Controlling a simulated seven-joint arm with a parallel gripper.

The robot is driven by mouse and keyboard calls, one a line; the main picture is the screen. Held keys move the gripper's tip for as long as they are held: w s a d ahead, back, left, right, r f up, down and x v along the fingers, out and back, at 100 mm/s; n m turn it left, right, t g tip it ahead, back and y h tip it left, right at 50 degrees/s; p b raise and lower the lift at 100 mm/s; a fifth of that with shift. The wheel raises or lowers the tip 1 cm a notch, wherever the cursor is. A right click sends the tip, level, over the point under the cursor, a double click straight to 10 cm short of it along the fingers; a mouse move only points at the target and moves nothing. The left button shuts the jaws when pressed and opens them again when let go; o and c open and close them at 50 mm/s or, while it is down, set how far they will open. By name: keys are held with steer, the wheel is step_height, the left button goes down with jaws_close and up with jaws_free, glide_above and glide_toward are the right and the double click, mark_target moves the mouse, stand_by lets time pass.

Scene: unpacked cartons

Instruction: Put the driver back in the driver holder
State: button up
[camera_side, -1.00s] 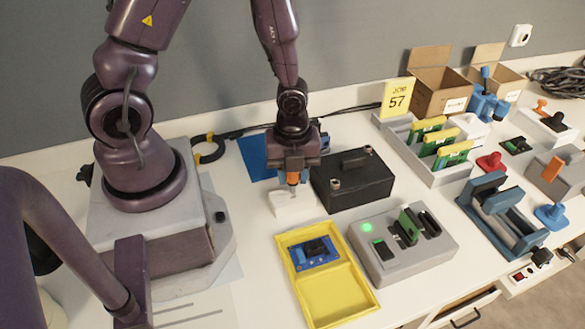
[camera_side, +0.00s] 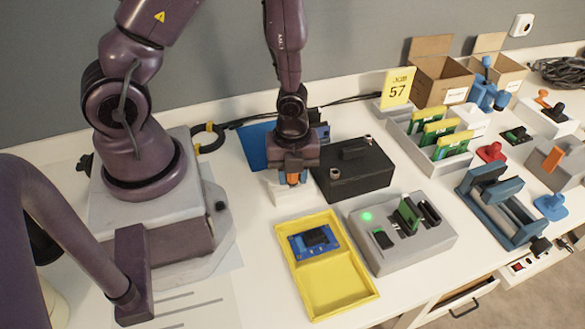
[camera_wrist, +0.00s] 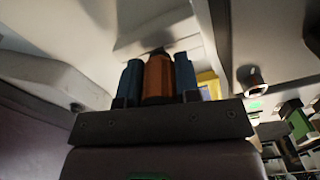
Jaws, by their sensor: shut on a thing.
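The driver (camera_side: 293,178) has an orange handle and stands roughly upright between the fingers of my gripper (camera_side: 293,175). In the wrist view the orange handle (camera_wrist: 158,78) shows between my two blue fingers, which are shut on it. A white block, which looks like the driver holder (camera_side: 284,197), stands on the table directly under my gripper. Part of the block also shows beyond the handle in the wrist view (camera_wrist: 150,35). The driver's tip is hidden, so I cannot tell whether it is inside the holder.
A black box (camera_side: 352,180) stands close to the right of my gripper. A yellow tray (camera_side: 335,290) with a blue board lies in front, beside a grey unit (camera_side: 415,250) with a green light. A blue sheet (camera_side: 257,148) lies behind. White table is clear left of the tray.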

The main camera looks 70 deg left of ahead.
steer(key=o, duration=1)
steer(key=shift+o, duration=0.2)
step_height(320, 180, up, 13)
steer(key=shift+f, duration=0.1)
steer(key=n, duration=0.2)
steer(key=shift+s+n, duration=0.25)
steer(key=shift+n, duration=0.05)
steer(key=s+r+n+t, duration=0.2)
steer(key=r+n, duration=0.7)
steer(key=s+d+r+n+t, duration=0.1)
steer(key=s+r+n+t, duration=0.1)
steer(key=r+n, duration=0.6)
steer(key=shift+s+d+r+n+t, duration=0.15)
steer(key=shift+s+r+n+t, duration=0.25)
steer(key=shift+n+t, duration=0.4)
